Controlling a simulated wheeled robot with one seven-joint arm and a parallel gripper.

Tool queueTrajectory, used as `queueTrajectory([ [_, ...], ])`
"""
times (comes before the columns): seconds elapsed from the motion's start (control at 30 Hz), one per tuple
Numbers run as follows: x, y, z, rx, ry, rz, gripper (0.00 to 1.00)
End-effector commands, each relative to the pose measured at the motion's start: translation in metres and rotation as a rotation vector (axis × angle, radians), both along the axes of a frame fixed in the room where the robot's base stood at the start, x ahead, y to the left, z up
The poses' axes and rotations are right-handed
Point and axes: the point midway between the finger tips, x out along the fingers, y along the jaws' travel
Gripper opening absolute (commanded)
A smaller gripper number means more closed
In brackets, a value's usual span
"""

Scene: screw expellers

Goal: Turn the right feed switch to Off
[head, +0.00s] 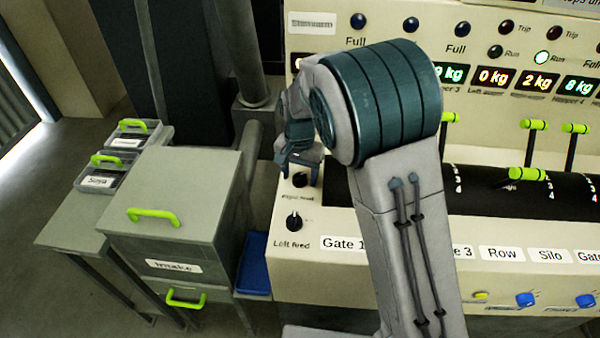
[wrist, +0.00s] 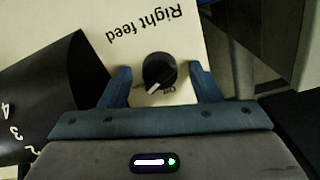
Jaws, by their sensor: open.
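The right feed switch (head: 300,180) is a round black knob on the cream panel, above the left feed switch (head: 294,220). In the wrist view the right feed switch (wrist: 159,72) shows its white pointer aimed down and to the left, with a partly hidden "On" or "Off" mark just below it. The "Right feed" label reads upside down there. My gripper (head: 299,172) is open at the knob; in the wrist view its fingers (wrist: 162,84) stand on either side of the knob with gaps. I cannot tell its height above the panel.
A dark curved cover (wrist: 62,95) lies left of the knob in the wrist view. Green-handled levers (head: 533,125) stand on the panel to the right. A grey drawer cabinet (head: 190,190) stands left of the panel. My arm hides the panel's middle.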

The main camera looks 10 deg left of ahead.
Motion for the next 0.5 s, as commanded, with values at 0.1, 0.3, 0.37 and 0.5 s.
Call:
queueTrajectory([
  [0.1,0.0,0.0,0.0002,0.0,0.0,0.0,0.35],
  [0.3,0.0,0.0001,0.0004,0.0,0.0,0.0,0.13],
  [0.37,0.0001,0.0001,0.0004,0.0,0.0,0.003,0.13],
  [0.5,0.0002,0.0001,0.0003,0.0,0.0,0.024,0.13],
])
